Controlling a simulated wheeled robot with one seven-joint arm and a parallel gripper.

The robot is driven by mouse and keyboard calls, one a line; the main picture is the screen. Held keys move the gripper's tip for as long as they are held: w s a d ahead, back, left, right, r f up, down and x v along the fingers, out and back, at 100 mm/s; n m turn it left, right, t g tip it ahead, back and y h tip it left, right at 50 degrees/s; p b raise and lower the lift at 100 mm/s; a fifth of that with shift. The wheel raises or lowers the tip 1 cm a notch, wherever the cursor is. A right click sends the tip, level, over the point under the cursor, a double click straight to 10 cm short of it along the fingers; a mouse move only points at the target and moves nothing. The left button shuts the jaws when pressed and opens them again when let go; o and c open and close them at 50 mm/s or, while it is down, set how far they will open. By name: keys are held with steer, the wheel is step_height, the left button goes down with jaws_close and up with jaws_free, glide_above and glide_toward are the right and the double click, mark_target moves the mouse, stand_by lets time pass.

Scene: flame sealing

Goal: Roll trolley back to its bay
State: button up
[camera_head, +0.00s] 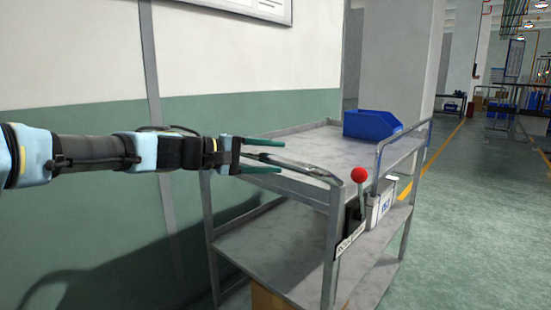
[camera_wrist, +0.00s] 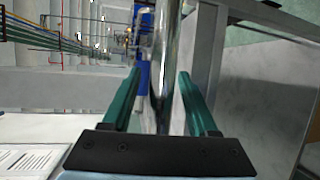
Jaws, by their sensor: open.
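The trolley (camera_head: 315,145) is a grey metal cart with two shelves, standing along the green and white wall. Its tubular push handle (camera_head: 300,167) is at the near left end, level with the top shelf. My gripper (camera_head: 268,156) reaches in from the left at this handle, with its two green fingers apart. In the wrist view the shiny handle bar (camera_wrist: 165,60) runs between the open fingers (camera_wrist: 160,75); I cannot tell whether either finger touches it. A lever with a red ball knob (camera_head: 358,175) stands on the trolley's near side. The bay is not identifiable here.
A blue bin (camera_head: 371,125) sits at the far end of the top shelf. A white box (camera_head: 381,204) is on the trolley's side; a cardboard box (camera_head: 270,300) is below. Open green floor (camera_head: 465,220) lies right, with a yellow line (camera_head: 443,150). A pillar (camera_head: 400,65) stands behind.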

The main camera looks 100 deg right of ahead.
steer(key=b+v, duration=0.1)
steer(key=v, duration=0.8)
steer(key=shift+w+a, duration=0.15)
steer(key=shift+w, duration=0.15)
steer(key=shift+w, duration=0.1)
